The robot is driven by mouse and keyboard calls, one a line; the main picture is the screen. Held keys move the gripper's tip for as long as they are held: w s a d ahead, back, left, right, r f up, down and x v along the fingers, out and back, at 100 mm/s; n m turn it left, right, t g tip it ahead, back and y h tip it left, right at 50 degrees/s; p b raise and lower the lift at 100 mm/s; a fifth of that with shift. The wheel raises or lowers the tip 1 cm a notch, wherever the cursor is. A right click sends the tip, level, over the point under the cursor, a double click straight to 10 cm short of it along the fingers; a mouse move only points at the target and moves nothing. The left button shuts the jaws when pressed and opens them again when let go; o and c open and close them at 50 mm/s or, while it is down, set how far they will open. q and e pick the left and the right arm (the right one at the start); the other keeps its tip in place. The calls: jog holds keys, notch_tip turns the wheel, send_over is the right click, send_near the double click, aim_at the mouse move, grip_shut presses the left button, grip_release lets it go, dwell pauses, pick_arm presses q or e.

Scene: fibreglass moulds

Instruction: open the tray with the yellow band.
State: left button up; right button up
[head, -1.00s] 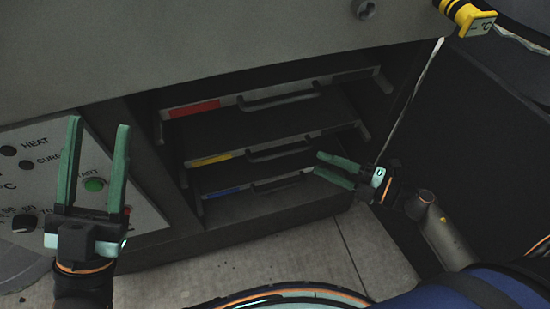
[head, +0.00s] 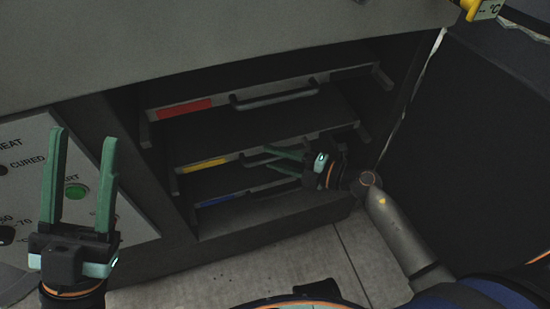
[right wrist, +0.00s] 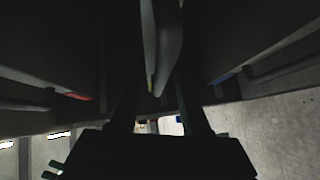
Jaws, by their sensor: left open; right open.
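The tray with the yellow band (head: 203,163) is the middle of three stacked trays in the cabinet's dark opening. It looks shut. Its bar handle is partly hidden behind my right gripper (head: 267,158), which is open with its fingers pointing left at the handle. In the right wrist view a pale bar (right wrist: 163,45), probably this handle, lies between the two dark fingers, with a small yellow patch beside it. Whether a finger touches it I cannot tell. My left gripper (head: 82,137) is open and empty, upright in front of the control panel.
The red-band tray (head: 185,108) is above and the blue-band tray (head: 215,200) below, partly hidden by my right gripper. A control panel (head: 25,190) with a green button is at the left. A dark wall (head: 460,160) stands at the right. The floor (head: 300,250) in front is clear.

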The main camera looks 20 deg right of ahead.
jog(key=shift+w+a, duration=0.15)
grip_shut()
dwell(0.4)
dwell(1.0)
